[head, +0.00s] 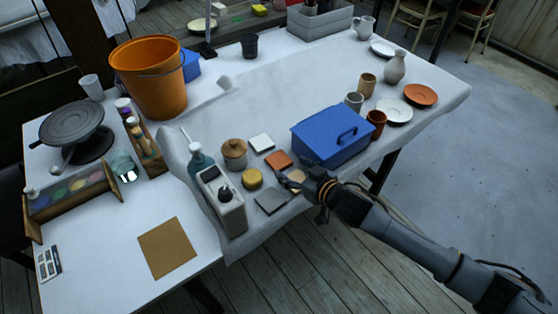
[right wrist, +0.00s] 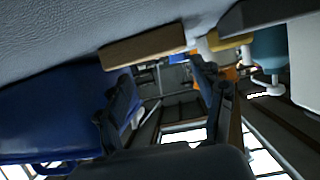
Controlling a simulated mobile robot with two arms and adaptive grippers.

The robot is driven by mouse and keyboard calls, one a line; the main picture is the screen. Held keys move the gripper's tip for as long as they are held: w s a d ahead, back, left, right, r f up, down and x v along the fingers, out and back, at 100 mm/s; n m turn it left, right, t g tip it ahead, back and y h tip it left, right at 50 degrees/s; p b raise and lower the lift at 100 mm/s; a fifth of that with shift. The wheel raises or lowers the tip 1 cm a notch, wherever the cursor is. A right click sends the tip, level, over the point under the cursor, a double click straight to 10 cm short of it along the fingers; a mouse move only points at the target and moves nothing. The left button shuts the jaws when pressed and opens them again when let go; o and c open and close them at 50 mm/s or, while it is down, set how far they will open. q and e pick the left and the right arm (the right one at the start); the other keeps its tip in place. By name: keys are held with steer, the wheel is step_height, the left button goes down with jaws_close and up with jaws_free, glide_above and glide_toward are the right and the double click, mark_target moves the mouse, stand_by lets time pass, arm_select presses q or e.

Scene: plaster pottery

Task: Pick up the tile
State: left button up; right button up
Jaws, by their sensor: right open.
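Several tiles lie on the white table: a white tile (head: 261,142), a terracotta tile (head: 278,160), a grey tile (head: 271,201) and a beige tile (head: 297,175). My right gripper (head: 288,182) is at the beige tile and partly hides it. In the right wrist view my right gripper (right wrist: 163,85) is open, its two fingers apart with nothing held between them. A tan tile edge (right wrist: 145,46) shows just beyond the fingertips, against the table surface. I cannot tell whether a finger touches it. My left gripper is not in view.
A blue box (head: 330,136) stands right beside the gripper; it also fills the left of the right wrist view (right wrist: 50,115). Cups and plates stand beyond the box.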

mark_target(279, 160)
steer(key=shift+x, duration=2.75)
steer(key=shift+s+r, duration=0.1)
steer(key=c, duration=1)
